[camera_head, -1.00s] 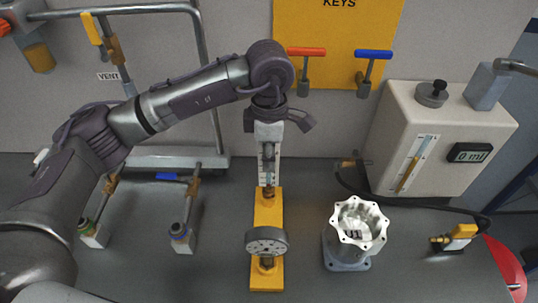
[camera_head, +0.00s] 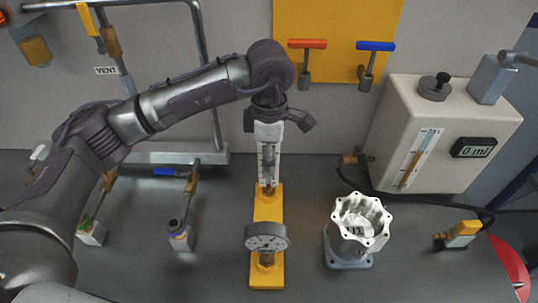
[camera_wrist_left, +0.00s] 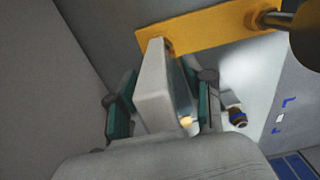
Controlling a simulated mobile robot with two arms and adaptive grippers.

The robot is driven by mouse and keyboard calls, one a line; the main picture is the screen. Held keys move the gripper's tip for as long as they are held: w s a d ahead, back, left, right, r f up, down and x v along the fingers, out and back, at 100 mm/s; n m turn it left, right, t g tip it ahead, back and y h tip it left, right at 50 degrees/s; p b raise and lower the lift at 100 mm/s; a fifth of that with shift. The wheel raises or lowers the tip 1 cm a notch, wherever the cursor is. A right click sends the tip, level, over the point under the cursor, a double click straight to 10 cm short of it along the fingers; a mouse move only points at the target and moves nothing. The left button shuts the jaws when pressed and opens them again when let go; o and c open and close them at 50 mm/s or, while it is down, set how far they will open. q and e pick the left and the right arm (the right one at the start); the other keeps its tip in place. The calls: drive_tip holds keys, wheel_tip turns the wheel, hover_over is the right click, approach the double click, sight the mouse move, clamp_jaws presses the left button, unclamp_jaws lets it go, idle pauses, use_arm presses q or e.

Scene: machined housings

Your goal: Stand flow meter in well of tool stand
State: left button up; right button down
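The flow meter (camera_head: 268,160) is a pale upright block with a scale and a clear tube, with a brass fitting at its lower end. My left gripper (camera_head: 276,122) is shut on its upper part. The wrist view shows the flow meter (camera_wrist_left: 155,90) between the teal finger pads of the left gripper (camera_wrist_left: 165,115). The yellow tool stand (camera_head: 266,212) is a long plate on the bench. The flow meter's lower end overlaps the stand's far end; whether it is seated in a well is hidden. My right gripper is not in view.
A round dial gauge (camera_head: 267,237) stands at the stand's near end. A scalloped white-rimmed housing (camera_head: 361,222) on a grey base is to the right. A pale tank (camera_head: 440,135) stands behind it. Valve fittings (camera_head: 180,235) are left of the stand.

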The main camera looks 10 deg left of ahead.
use_arm(q)
wheel_tip(320, 180, up, 12)
idle(0.6)
